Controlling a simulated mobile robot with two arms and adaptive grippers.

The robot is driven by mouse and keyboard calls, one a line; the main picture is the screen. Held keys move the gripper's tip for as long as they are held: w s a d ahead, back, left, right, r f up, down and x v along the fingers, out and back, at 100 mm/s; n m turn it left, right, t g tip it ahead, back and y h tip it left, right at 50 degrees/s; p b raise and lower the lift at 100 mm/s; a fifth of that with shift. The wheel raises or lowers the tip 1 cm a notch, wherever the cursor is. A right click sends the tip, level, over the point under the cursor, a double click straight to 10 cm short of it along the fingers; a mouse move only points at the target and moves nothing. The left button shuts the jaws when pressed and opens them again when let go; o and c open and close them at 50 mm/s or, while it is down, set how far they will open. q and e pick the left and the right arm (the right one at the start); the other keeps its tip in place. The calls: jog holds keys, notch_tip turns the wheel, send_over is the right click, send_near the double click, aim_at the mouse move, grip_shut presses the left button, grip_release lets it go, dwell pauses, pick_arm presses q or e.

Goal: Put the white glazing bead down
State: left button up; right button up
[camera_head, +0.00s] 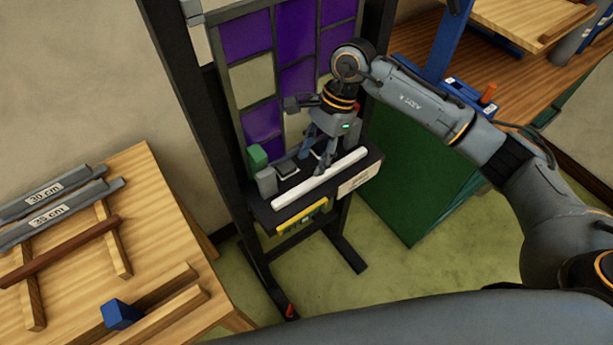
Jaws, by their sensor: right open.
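The white glazing bead (320,179) is a long, thin white bar. It lies at a slant along the front of the dark shelf (263,216) below the leaded panel (251,82), which has purple and cream panes. My right gripper (316,172) reaches down from above, just behind the bead, with its fingers apart. Whether a fingertip touches the bead I cannot tell. My left gripper does not show.
A green block (257,157) and grey pieces sit at the shelf's left end. A yellow level (303,217) is under the shelf. The left wooden table (160,232) holds grey bars marked 30 cm and 35 cm (60,212) and a blue block (120,314). A green panel (425,185) stands right.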

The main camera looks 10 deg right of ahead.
jog(key=shift+b+v, duration=0.45)
jog(key=shift+v, duration=1.85)
jog(key=shift+s+f, duration=0.1)
jog(key=shift+s, duration=0.05)
